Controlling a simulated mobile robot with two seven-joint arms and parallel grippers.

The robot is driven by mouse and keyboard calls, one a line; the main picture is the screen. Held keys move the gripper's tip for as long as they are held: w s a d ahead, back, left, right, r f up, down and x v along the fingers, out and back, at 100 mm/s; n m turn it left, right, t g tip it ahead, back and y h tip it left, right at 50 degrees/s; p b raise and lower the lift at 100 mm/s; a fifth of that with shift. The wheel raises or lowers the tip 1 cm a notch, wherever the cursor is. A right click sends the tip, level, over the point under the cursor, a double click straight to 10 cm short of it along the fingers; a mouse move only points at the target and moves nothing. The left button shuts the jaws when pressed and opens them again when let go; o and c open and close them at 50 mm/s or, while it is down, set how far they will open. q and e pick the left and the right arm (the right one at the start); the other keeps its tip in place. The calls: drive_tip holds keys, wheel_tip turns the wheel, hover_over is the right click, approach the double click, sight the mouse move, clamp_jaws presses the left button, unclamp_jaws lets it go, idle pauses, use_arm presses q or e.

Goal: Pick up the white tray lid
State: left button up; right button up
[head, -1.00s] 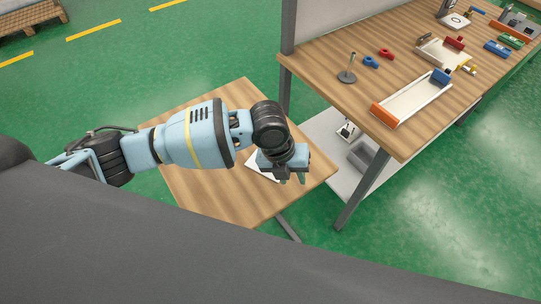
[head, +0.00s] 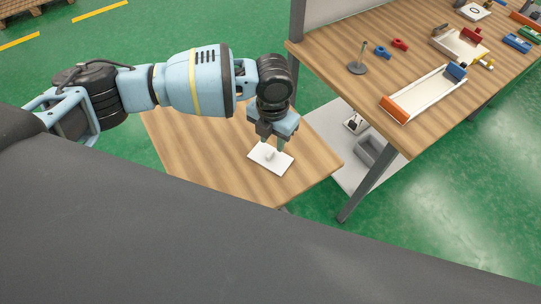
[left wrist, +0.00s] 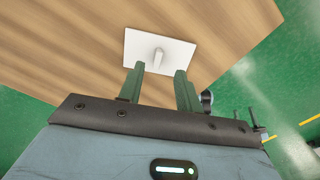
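The white tray lid (head: 262,160) lies flat on the small wooden table, with a small upright knob at its middle. It also shows in the left wrist view (left wrist: 178,47), ahead of my fingertips. My left gripper (head: 273,145) is over the lid's far edge, pointing down. In the left wrist view my left gripper (left wrist: 160,68) has two green fingers spread apart, with the knob seen between and beyond their tips. Nothing is held. My right gripper is in neither view.
The small wooden table (head: 195,150) is otherwise bare. To the right stands a larger workbench (head: 400,140) with trays, a round-based stand (head: 357,68) and several coloured parts. A grey bin (head: 372,150) is on its lower shelf.

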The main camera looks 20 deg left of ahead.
sight(270, 153)
use_arm(q)
drive_tip(key=shift+s+a+f, duration=0.1)
drive_tip(key=shift+a+f, duration=0.05)
drive_tip(key=shift+f, duration=1.15)
drive_tip(key=shift+s+a+f, duration=0.1)
drive_tip(key=shift+f, duration=1.15)
clamp_jaws()
